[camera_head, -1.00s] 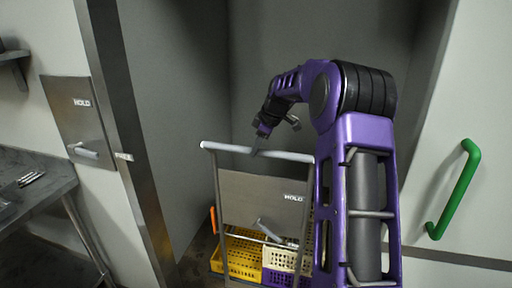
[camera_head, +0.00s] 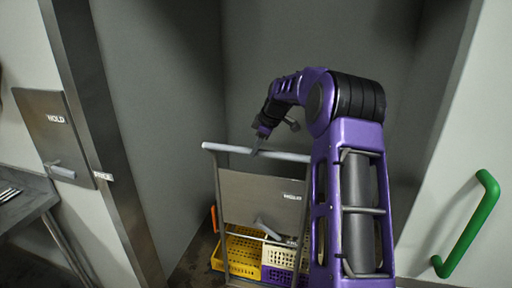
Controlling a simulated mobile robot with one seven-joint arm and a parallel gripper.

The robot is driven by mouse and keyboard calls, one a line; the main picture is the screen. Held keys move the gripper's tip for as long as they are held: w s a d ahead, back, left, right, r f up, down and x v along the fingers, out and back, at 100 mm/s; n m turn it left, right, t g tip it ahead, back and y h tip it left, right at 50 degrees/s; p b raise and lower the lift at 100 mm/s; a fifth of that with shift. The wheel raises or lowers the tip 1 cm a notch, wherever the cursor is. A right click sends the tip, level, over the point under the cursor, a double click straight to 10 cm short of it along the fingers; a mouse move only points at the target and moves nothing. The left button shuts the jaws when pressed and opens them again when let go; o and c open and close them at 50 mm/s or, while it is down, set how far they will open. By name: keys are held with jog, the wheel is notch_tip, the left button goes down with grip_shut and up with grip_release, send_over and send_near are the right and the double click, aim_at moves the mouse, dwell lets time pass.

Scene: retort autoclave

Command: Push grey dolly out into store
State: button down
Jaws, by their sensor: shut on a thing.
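The grey dolly (camera_head: 214,182) stands ahead of me in a doorway opening, its pale push bar running across at the top. A grey panel marked HOLD (camera_head: 262,198) hangs below the bar. Low on the dolly are a yellow crate (camera_head: 241,252) and a white crate (camera_head: 278,256). My purple arm hides the dolly's right side and part of the crates.
A steel door frame (camera_head: 104,140) stands close on the left, with a HOLD plate (camera_head: 58,135) on the wall beside it. A steel table (camera_head: 22,205) is at far left. A green handle (camera_head: 468,225) sticks out on the right. Grey walls enclose the space ahead.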

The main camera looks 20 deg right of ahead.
jog(key=shift+w+r, duration=0.2)
jog(key=shift+r, duration=0.05)
jog(key=c, duration=1.1)
grip_release()
jog(key=shift+d, duration=0.1)
jog(key=o, duration=0.5)
jog(key=shift+f, duration=0.15)
jog(key=p+v, duration=0.1)
jog(key=v, duration=1.6)
jog(key=shift+s+r, duration=0.1)
jog(key=shift+r, duration=0.1)
